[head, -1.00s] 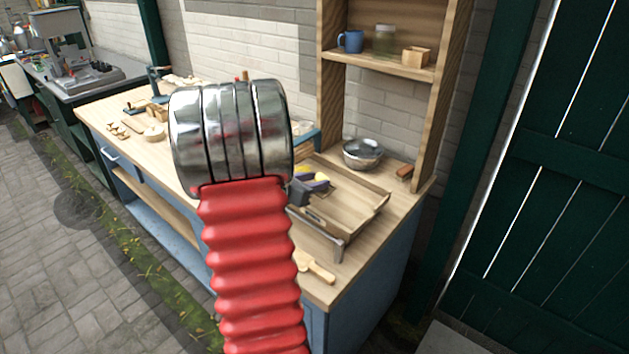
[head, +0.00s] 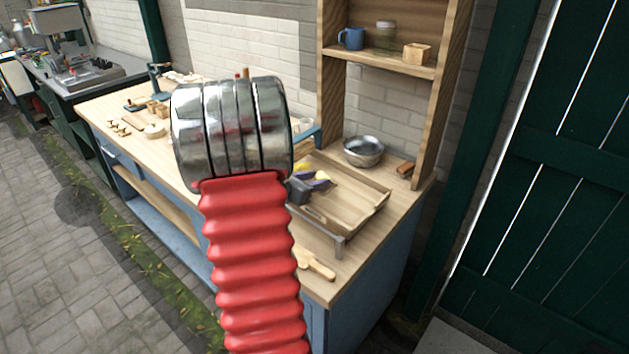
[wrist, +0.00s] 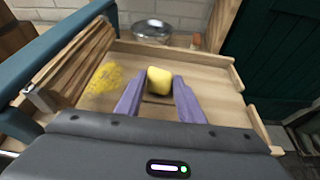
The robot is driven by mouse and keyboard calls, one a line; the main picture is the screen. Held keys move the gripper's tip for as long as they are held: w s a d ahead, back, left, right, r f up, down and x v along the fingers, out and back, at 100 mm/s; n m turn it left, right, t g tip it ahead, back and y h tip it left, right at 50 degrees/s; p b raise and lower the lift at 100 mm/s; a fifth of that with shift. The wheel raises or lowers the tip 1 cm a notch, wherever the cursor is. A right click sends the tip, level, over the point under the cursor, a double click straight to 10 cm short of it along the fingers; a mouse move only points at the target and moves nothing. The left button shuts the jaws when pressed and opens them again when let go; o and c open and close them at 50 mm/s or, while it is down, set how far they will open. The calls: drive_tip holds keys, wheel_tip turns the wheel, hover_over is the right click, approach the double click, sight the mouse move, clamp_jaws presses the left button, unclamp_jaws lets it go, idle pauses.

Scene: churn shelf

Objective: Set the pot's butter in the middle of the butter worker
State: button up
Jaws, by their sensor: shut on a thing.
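A yellow lump of butter (wrist: 159,80) is between the purple fingertips of my gripper (wrist: 157,92), which is shut on it. In the head view the butter (head: 303,168) shows as a small yellow patch by my gripper (head: 318,180), partly behind my arm. The butter worker is a shallow wooden tray (head: 350,205) with raised sides; its floor also shows in the wrist view (wrist: 215,92). The butter is over the tray, and I cannot tell if it touches the floor. A ridged wooden roller (wrist: 75,62) lies at the tray's left. A flat yellow patch (wrist: 104,78) is on the tray floor beside the roller.
A metal bowl (head: 363,151) stands behind the tray, with a small brown block (head: 405,169) to its right. A wooden paddle (head: 315,264) lies at the bench's front edge. A shelf above holds a blue mug (head: 351,39), a jar (head: 385,36) and a wooden box (head: 417,53).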

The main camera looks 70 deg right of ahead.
drive_tip(key=o, duration=1.2)
drive_tip(key=c, duration=0.4)
drive_tip(key=shift+a, duration=0.15)
drive_tip(key=shift+v, duration=3)
